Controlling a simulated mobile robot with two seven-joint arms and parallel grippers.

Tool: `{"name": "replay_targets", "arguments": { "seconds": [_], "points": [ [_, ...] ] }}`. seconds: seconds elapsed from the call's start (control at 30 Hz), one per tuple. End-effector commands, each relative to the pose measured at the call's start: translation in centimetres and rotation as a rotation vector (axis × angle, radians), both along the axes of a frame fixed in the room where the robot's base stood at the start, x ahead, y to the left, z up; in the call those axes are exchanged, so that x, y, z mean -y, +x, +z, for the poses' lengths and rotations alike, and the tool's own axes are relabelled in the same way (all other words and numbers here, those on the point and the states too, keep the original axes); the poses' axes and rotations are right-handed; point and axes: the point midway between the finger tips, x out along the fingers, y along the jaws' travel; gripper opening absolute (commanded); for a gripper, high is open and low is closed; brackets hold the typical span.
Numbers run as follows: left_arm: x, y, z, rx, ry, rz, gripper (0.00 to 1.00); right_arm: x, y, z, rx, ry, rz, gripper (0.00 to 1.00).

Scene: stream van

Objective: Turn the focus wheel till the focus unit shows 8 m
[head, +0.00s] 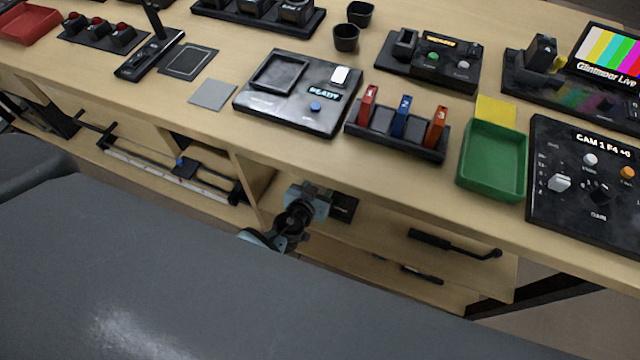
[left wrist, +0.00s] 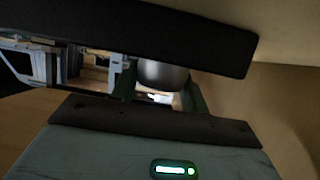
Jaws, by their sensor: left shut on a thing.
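My left gripper (head: 322,203) is low in the open compartment under the counter in the head view, beside a dark box-like unit (head: 344,207). That unit may be the focus unit, but no 8 m reading or other distance text is legible on it. In the left wrist view a dark grey rounded knob (left wrist: 162,74), probably the focus wheel, sits between the fingers of the left gripper (left wrist: 160,88), which is shut on it. Most of the wheel is hidden by a dark bar across the top. My right gripper is in neither view.
The counter edge overhangs the compartment. Above are a READY panel (head: 290,112), a green tray (head: 468,184) and a CAM 1 panel (head: 560,215).

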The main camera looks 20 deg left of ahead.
Motion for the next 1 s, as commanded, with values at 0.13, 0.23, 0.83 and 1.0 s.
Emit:
{"name": "replay_targets", "arguments": {
  "seconds": [0.13,0.23,0.83,1.0],
  "points": [
    [-0.01,-0.03,-0.06,-0.001,-0.002,0.031,0.22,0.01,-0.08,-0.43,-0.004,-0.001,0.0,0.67],
    [-0.08,-0.01,-0.02,-0.001,0.0,0.038,0.22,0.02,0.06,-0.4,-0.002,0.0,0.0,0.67],
    [-0.05,0.0,0.02,-0.001,0.0,0.036,0.66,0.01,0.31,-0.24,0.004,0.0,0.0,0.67],
    [-0.06,-0.52,0.23,-0.002,0.0,0.036,0.66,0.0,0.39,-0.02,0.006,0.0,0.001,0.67]
  ]
}}
